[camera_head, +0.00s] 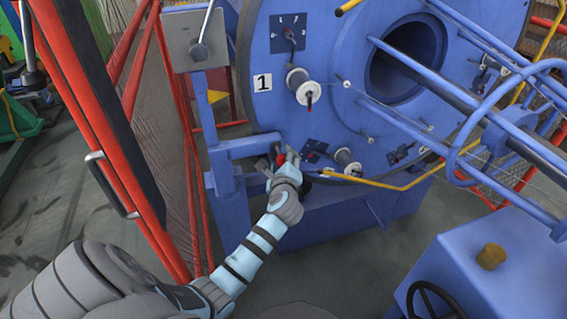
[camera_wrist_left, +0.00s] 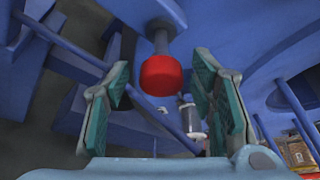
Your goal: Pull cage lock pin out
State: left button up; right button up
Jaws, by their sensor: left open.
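The cage lock pin shows a red knob (camera_wrist_left: 161,75) on a grey shaft (camera_wrist_left: 160,38) in the left wrist view. The knob lies between and beyond the open fingers of my left gripper (camera_wrist_left: 163,110), with visible space on both sides. In the head view the red knob (camera_head: 279,158) is small and partly hidden beside my left gripper (camera_head: 286,160), at the lower left of the blue disc. The shaft's far end goes into a blue part. My right gripper is not in view.
The blue cage disc (camera_head: 330,25) carries bobbins (camera_head: 299,86) and a number 1 plate (camera_head: 262,82). A blue post (camera_head: 224,170) stands just left of my gripper. Red fence posts (camera_head: 100,140) run along the left. A yellow bar (camera_head: 385,184) extends right of the gripper.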

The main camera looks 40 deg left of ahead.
pick_arm(q)
jog(key=v, duration=1.2)
jog(key=shift+f, duration=0.1)
